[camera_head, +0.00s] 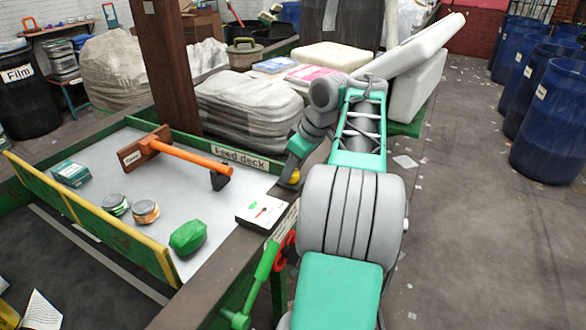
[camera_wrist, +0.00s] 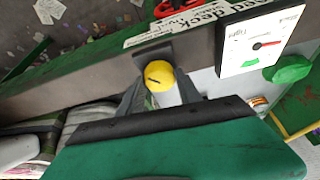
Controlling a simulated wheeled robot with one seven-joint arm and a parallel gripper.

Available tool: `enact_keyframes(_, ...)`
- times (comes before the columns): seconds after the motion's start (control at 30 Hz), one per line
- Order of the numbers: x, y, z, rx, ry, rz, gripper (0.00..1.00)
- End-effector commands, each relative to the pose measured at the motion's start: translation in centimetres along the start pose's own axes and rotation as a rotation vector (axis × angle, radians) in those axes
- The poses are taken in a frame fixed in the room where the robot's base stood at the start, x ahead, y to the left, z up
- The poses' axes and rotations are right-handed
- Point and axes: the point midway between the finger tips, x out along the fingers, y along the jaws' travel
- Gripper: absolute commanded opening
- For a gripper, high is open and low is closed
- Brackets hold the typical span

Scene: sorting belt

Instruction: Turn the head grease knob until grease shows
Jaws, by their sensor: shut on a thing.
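The yellow grease knob (camera_wrist: 158,74) has a dark slot mark on its round face and stands on the rail at the feed deck's edge. It also shows small in the head view (camera_head: 294,178). My gripper (camera_wrist: 160,86) is shut on it, one finger on each side; in the head view my gripper (camera_head: 294,166) reaches down to it from above. A white dial plate (camera_wrist: 262,44) with a red needle and a green patch lies beside the knob; it also shows in the head view (camera_head: 262,210). I cannot make out any grease.
Wrapped bales (camera_head: 250,110) and a leaning mattress (camera_head: 410,55) stand behind. Blue drums (camera_head: 548,125) stand right; the floor before them is mostly clear.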

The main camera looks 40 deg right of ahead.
Motion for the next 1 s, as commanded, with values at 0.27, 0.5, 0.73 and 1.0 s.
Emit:
enact_keyframes(0.27,0.02,-0.02,0.03,0.001,-0.001,0.0,0.0)
enact_keyframes(0.5,0.2,-0.1,0.08,0.043,-0.001,0.017,0.0)
enact_keyframes(0.73,0.32,-0.22,0.11,0.163,0.0,0.068,0.0)
enact_keyframes(1.0,0.37,-0.35,0.05,0.35,0.0,0.145,0.0)
